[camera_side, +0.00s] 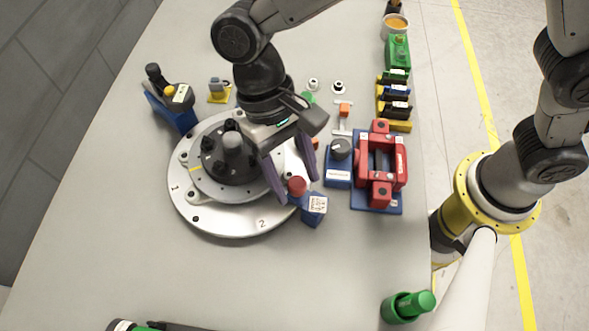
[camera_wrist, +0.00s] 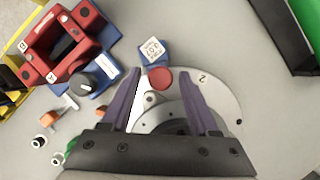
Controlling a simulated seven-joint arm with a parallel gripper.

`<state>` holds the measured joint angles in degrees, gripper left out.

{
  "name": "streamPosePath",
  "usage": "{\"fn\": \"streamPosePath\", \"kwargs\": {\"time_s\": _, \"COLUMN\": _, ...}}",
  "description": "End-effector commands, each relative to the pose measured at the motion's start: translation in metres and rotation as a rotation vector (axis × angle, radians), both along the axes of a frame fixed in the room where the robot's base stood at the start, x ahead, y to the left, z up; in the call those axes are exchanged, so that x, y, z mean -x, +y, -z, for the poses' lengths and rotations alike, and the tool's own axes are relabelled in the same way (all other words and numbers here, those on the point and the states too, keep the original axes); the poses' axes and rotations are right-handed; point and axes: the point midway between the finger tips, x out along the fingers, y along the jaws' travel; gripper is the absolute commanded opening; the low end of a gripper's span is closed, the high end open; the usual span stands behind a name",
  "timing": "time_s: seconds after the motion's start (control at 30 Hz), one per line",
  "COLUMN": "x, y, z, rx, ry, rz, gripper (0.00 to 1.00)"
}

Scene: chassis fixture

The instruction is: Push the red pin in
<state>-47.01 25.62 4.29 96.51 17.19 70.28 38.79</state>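The red pin (camera_side: 297,186) shows as a round red cap at the edge of the round metal chassis plate (camera_side: 230,228), beside a small blue block with a white label (camera_side: 315,208). In the wrist view the red pin (camera_wrist: 160,78) appears between and just beyond the fingertips, with the labelled blue block (camera_wrist: 153,51) behind it. My gripper (camera_side: 296,190) has its two purple fingers spread apart, one on each side of the red pin in the side view. It also shows open in the wrist view (camera_wrist: 160,80). I cannot tell whether either finger touches the pin.
A red clamp-like fixture on a blue base (camera_side: 401,170) stands to the right, with a blue box with a dark knob (camera_side: 338,174) beside it. A green cylinder (camera_side: 407,306) stands at the front right. The table's front middle is clear.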

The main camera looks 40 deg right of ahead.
Motion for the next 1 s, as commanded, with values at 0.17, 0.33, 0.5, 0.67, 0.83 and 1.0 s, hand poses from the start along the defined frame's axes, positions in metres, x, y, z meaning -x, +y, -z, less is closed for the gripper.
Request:
{"fn": "streamPosePath", "kwargs": {"time_s": 0.17, "x": 0.0, "y": 0.0, "z": -0.001, "rx": -0.002, "ry": 0.0, "rz": 0.001, "gripper": 0.67}}
{"fn": "streamPosePath", "kwargs": {"time_s": 0.33, "x": -0.001, "y": 0.001, "z": -0.003, "rx": -0.002, "ry": 0.0, "rz": 0.0, "gripper": 0.67}}
{"fn": "streamPosePath", "kwargs": {"time_s": 0.5, "x": -0.008, "y": 0.001, "z": -0.018, "rx": -0.005, "ry": -0.002, "rz": 0.001, "gripper": 0.67}}
{"fn": "streamPosePath", "kwargs": {"time_s": 0.67, "x": -0.021, "y": 0.001, "z": -0.049, "rx": -0.006, "ry": -0.005, "rz": 0.001, "gripper": 0.67}}
{"fn": "streamPosePath", "kwargs": {"time_s": 0.83, "x": -0.035, "y": 0.001, "z": -0.083, "rx": -0.006, "ry": -0.004, "rz": 0.001, "gripper": 0.67}}
{"fn": "streamPosePath", "kwargs": {"time_s": 1.0, "x": -0.046, "y": 0.001, "z": -0.11, "rx": -0.003, "ry": -0.002, "rz": 0.002, "gripper": 0.67}}
